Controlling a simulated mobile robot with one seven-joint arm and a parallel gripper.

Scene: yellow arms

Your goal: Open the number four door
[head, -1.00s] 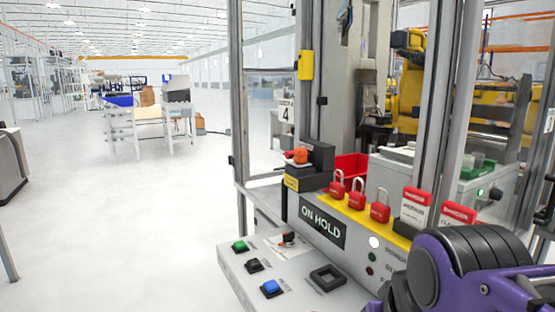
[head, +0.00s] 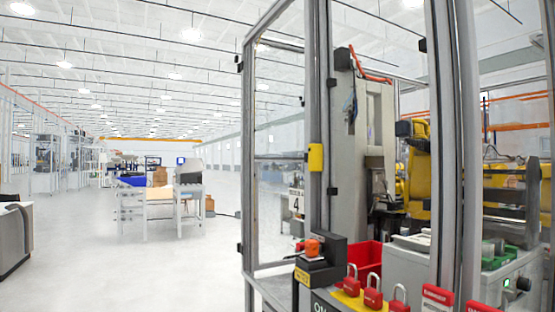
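A tall door panel with a grey metal frame (head: 247,160) and clear panes stands at the centre of the head view. A yellow block (head: 316,158) is fixed on that post at mid height. I cannot tell for certain whether the door is shut. My gripper is out of view.
An orange-topped black switch box (head: 313,250) and red padlocks (head: 372,291) sit on the console at the bottom. Yellow machinery (head: 418,180) stands inside the cell. A white workstation (head: 160,205) stands farther left. The floor (head: 110,265) left of the cell is open.

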